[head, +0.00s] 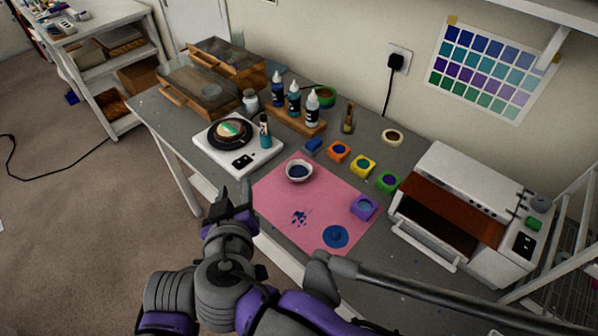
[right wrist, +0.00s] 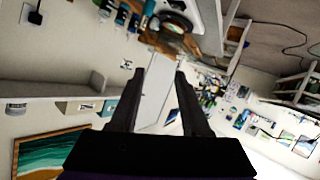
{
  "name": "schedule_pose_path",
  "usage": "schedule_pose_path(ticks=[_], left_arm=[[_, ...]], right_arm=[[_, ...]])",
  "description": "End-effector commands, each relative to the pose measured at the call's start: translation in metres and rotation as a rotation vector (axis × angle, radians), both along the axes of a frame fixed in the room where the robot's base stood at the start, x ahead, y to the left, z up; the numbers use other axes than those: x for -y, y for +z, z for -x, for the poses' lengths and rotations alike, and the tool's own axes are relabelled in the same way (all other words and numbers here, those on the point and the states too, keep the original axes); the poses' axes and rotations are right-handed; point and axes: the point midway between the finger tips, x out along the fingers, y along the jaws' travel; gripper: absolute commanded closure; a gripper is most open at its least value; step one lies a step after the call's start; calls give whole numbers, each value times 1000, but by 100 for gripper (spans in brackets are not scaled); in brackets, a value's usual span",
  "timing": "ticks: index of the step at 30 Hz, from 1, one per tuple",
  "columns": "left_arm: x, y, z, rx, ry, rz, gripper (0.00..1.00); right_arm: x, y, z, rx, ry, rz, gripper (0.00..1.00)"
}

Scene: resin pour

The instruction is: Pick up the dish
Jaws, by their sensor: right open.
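The dish (head: 299,171) is a small white bowl with dark blue inside. It stands upright on the pink mat (head: 275,197) in the head view. My right gripper (head: 235,194) is to the left of the dish and nearer to me, apart from it, by the front edge of the table. Its two fingers are spread with nothing between them. In the right wrist view the same gripper (right wrist: 159,74) shows open and empty, against a tilted view of the room. I do not make out the dish there. My left gripper is not in view.
Blue blotches (head: 335,236) mark the mat. Several coloured pots, such as the purple one (head: 364,207), stand right of the dish. A white turntable device (head: 238,160), a wooden bottle rack (head: 297,122) and a white oven-like machine (head: 470,215) surround the mat.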

Motion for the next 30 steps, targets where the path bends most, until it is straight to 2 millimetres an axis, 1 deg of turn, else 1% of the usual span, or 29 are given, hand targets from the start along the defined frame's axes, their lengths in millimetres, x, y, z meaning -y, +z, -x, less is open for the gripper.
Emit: schedule_pose_path(ticks=[10, 12, 14, 15, 17, 20, 21, 23, 24, 27, 30], left_arm=[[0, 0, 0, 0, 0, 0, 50], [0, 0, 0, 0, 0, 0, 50], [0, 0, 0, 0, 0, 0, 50], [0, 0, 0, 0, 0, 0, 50], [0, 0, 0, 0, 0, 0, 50], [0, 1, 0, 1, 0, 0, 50], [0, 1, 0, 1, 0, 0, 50], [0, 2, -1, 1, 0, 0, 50], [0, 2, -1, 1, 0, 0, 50], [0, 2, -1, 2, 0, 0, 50], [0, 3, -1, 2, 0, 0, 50]], right_arm=[[0, 0, 0, 0, 0, 0, 53], [0, -1, 0, -2, 0, 1, 55], [3, -4, -2, -12, -4, 10, 55], [5, -10, -5, -31, -6, 25, 55], [13, -25, -10, -77, -11, 58, 55], [31, -62, -21, -202, -3, 136, 55], [39, -80, -25, -263, 10, 165, 55], [51, -106, -31, -353, 41, 201, 55], [57, -121, -33, -408, 71, 217, 55], [71, -154, -40, -515, 163, 226, 55], [82, -177, -47, -573, 272, 202, 55]])
